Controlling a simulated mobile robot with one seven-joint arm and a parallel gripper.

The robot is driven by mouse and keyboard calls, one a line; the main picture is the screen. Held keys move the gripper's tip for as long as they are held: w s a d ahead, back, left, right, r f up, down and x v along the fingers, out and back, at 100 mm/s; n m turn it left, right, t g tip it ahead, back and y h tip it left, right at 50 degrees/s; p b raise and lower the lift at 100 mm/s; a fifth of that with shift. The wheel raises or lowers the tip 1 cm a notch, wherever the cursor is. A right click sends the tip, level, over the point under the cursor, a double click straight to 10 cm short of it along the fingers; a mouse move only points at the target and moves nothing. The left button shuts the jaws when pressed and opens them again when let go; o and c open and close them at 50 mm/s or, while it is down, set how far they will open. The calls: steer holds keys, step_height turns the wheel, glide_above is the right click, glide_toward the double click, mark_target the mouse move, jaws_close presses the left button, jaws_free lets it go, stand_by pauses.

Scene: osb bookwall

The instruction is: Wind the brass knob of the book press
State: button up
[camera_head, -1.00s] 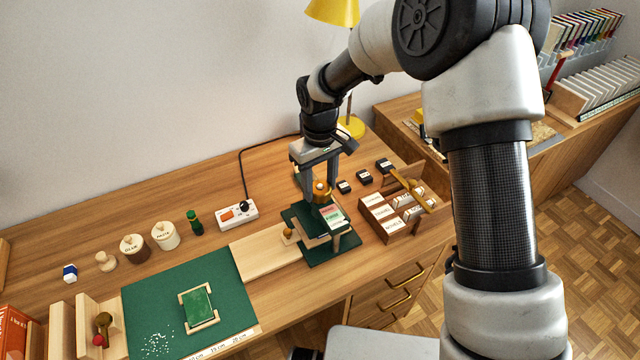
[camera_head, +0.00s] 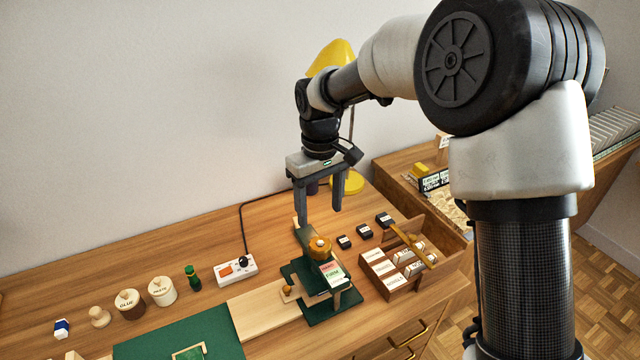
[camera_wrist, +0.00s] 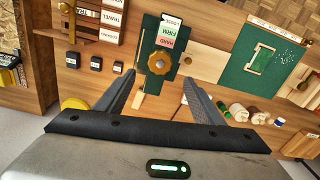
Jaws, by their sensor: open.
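The green book press (camera_head: 300,272) stands on the wooden desk, with its round brass knob (camera_head: 320,247) on top. A label card with red, white and green bands (camera_head: 332,272) sits at the front of the press. My gripper (camera_head: 320,217) is open and empty, pointing down above the knob and apart from it. In the wrist view the knob (camera_wrist: 159,61) lies ahead of and between the two spread fingers (camera_wrist: 160,88). The lower part of the press is partly hidden by its own top and card.
A wooden tray of labelled cards (camera_head: 377,277) stands right of the press, with small dark blocks (camera_head: 364,231) behind it. A power strip (camera_head: 236,270), a green bottle (camera_head: 193,278) and jars (camera_head: 161,291) stand left. A yellow lamp (camera_head: 347,183) stands behind. A green mat (camera_head: 215,325) lies front left.

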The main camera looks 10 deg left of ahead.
step_height(320, 180, up, 6)
steer(key=shift+r, duration=0.2)
stand_by(0.3)
steer(key=s+d+r+m+t+p, duration=0.35)
steer(key=s+d+r, duration=0.45)
steer(key=d+r, duration=0.45)
steer(key=s+d+r+m+t+p, duration=0.1)
steer(key=s+d+m, duration=0.4)
steer(key=s+d, duration=0.6)
steer(key=s+t, duration=0.1)
steer(key=s, duration=0.2)
steer(key=shift+s+d+p, duration=0.15)
steer(key=shift+s+p, duration=0.05)
steer(key=shift+p, duration=0.1)
steer(key=shift+s, duration=0.1)
